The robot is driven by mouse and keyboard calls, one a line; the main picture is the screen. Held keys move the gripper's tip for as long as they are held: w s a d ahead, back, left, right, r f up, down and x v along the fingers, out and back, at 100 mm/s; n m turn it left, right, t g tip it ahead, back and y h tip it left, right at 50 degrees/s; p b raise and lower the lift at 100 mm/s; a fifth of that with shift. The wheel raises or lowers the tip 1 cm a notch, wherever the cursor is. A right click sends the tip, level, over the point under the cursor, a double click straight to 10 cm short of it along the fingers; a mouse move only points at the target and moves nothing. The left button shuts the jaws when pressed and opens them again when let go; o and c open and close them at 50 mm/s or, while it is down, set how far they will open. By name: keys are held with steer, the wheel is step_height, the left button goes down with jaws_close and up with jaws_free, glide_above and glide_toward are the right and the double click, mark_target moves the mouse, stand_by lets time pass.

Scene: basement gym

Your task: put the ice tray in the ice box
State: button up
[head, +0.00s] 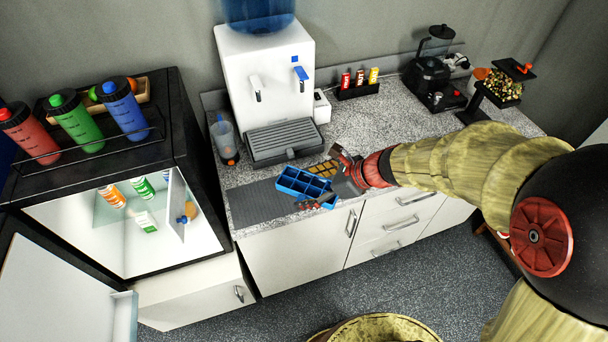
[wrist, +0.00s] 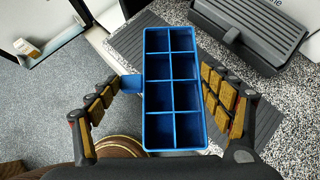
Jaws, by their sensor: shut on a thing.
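The blue ice tray (head: 303,184) has open square compartments that look empty. It also shows in the wrist view (wrist: 173,95), lying lengthwise between the fingers with its open side up. My gripper (head: 328,180) is shut on the tray near the counter's front edge. In the wrist view, the left finger of my gripper (wrist: 160,85) meets a small side tab and the right finger is along the other side. The small black fridge (head: 186,140) stands open at the left, its lit white inside showing. A translucent panel (head: 175,205) stands open inside; I cannot tell for sure that it belongs to the ice box.
Bottles (head: 112,196) stand inside the fridge, and its open door (head: 60,290) spreads to the front left. Coloured shakers (head: 125,108) stand on top. A water dispenser (head: 265,75) with a grey drip tray (head: 284,140) is behind my gripper.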

mark_target(316, 197)
steer(key=s+d+r+p, duration=0.1)
steer(key=s+r, duration=0.1)
steer(key=s, duration=0.3)
steer(key=w+d+f+m+t+h, duration=0.3)
steer(key=w+d+m+t+h, duration=0.3)
steer(key=w+d+m, duration=0.65)
steer(key=w+f, duration=0.1)
steer(key=f, duration=0.1)
steer(key=w+f+h, duration=0.1)
steer(key=w, duration=0.1)
steer(key=w+f+g+h, duration=0.1)
steer(key=f, duration=0.1)
steer(key=shift+w+d+f, duration=0.2)
steer(key=shift+d+f, duration=0.1)
steer(key=shift+d, duration=0.05)
steer(key=shift+s+f, duration=0.15)
steer(key=shift+f, duration=0.25)
stand_by(0.5)
